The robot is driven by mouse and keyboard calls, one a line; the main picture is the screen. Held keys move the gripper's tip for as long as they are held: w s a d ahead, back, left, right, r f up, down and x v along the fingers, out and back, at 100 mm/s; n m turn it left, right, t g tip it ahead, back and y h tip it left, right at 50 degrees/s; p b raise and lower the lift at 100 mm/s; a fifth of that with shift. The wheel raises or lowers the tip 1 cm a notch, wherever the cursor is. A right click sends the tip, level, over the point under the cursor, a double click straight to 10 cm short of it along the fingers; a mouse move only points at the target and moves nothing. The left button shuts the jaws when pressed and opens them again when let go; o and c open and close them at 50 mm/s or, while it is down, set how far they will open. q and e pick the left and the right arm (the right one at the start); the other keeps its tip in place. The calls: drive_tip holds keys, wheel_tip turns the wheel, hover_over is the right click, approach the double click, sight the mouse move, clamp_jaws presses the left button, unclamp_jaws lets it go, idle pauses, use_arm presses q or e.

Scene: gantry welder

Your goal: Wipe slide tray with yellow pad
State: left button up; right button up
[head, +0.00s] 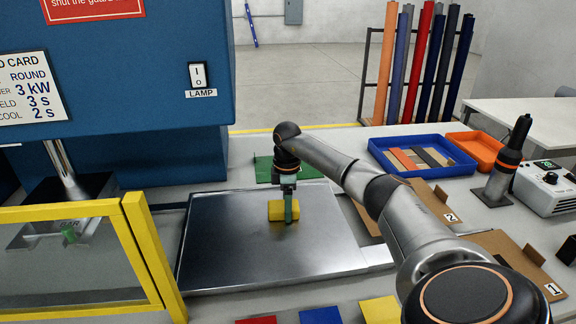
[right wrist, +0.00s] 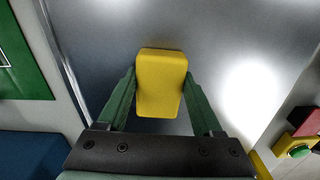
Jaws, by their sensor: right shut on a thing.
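The slide tray (head: 225,245) is a flat, shiny metal plate on the bench, in the middle of the head view. My right gripper (head: 288,207) points down over the upper middle of the tray. It is shut on the yellow pad (head: 274,212), which sits at the tray surface; whether it touches cannot be told exactly. In the right wrist view the pad (right wrist: 161,82) lies between the two green fingers, with the bare tray (right wrist: 225,50) around it. My left gripper is not in view.
A blue welder housing (head: 130,100) and a yellow-framed guard (head: 150,255) stand left of the tray. A green mat (head: 264,168) lies behind it. A blue bin (head: 380,155), an orange bin (head: 478,147) and brown boards (head: 500,250) are to the right. Coloured squares (head: 320,315) lie in front.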

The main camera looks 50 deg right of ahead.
drive_tip(key=shift+r+p, duration=1.15)
drive_tip(key=shift+r, duration=1.8)
drive_tip(key=shift+r, duration=0.15)
drive_tip(key=shift+r, duration=1.35)
